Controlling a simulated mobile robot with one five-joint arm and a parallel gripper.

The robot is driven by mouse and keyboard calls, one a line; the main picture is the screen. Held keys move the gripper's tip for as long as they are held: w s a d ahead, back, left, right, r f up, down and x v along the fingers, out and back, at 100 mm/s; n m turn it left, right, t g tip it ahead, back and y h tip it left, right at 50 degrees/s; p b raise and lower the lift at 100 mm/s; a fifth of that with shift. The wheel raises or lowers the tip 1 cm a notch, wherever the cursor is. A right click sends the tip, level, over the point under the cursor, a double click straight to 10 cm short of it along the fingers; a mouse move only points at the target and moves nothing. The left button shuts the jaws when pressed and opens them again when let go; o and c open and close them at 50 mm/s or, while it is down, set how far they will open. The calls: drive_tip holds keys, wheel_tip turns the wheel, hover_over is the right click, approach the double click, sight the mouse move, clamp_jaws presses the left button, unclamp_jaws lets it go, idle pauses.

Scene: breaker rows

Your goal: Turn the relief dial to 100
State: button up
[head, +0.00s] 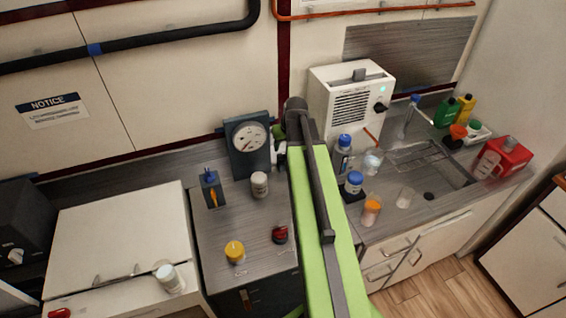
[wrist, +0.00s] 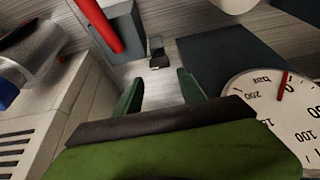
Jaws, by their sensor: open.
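A round white gauge dial marked in bar (head: 249,136) is mounted on a dark upright panel (head: 240,163) at the back of the counter. In the wrist view the dial (wrist: 268,108) fills the lower right, partly cut off; its red pointer stands close to the 0 mark, and 100, 150 and 200 are readable. I cannot tell which part turns. My gripper (wrist: 158,92) is open and empty, with its green fingers apart, beside the dark panel and not touching the dial. In the head view my arm hides part of the area right of the panel.
A white vented machine (head: 350,105) stands to the right.

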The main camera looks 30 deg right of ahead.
sight(282, 154)
drive_tip(key=b+x, duration=0.5)
drive_tip(key=x, duration=0.2)
drive_tip(key=shift+w+f+b, duration=0.1)
drive_tip(key=shift+f+b, duration=0.2)
drive_tip(key=shift+f, duration=0.05)
drive_tip(key=shift+r, duration=0.1)
drive_tip(key=shift+c, duration=0.2)
clamp_jaws()
